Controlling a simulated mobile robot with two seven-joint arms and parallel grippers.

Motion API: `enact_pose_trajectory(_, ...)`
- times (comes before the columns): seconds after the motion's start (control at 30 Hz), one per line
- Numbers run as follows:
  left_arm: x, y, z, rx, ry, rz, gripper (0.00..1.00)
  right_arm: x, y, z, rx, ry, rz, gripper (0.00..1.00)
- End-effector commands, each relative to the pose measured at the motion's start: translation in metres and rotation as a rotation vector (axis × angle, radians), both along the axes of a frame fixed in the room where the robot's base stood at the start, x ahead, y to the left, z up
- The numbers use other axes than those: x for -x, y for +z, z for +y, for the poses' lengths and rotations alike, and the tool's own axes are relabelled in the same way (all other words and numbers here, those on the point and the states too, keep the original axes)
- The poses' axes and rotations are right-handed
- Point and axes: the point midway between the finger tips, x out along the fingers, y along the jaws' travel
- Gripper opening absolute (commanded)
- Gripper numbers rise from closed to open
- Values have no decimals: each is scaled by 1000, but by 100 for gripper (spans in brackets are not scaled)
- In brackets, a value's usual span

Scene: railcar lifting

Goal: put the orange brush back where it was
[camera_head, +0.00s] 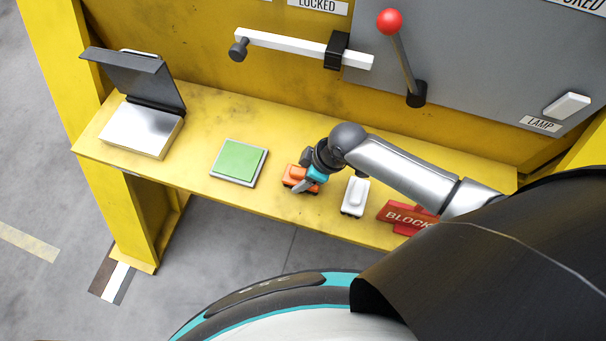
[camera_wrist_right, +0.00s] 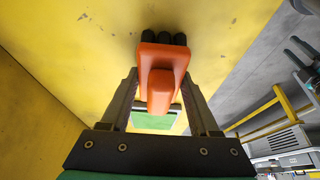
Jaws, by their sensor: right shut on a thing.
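The orange brush (camera_head: 289,181) is at the front part of the yellow shelf (camera_head: 205,125), between the green pad (camera_head: 239,161) and a white block-like object (camera_head: 355,196). My right gripper (camera_head: 305,182) is around the brush and shut on it. In the right wrist view the brush (camera_wrist_right: 163,56) sits between the two fingers of my gripper (camera_wrist_right: 160,82), gripped by its raised middle ridge. Several dark round ends show along its far edge. I cannot tell whether the brush touches the shelf. My left gripper is not in view.
A silver box (camera_head: 140,130) with its dark lid raised stands at the shelf's left. A red BLOCK sign (camera_head: 405,217) lies right of the white object. A white bar (camera_head: 290,43) and a red-knobbed lever (camera_head: 400,55) are on the panel behind. Shelf between box and green pad is clear.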

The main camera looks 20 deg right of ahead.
Motion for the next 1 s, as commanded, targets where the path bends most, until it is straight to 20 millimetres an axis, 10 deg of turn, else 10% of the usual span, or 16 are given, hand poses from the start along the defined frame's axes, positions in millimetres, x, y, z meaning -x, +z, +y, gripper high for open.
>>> enact_pose_trajectory(0.33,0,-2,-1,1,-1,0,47,0,-3,0,0,1,-2,10)
enact_pose_trajectory(0.37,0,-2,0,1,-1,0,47,0,-3,0,0,1,0,63)
enact_pose_trajectory(0.6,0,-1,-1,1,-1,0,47,0,-3,0,0,1,0,90)
enact_pose_trajectory(1.0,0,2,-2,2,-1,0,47,1,5,-2,2,1,-1,92)
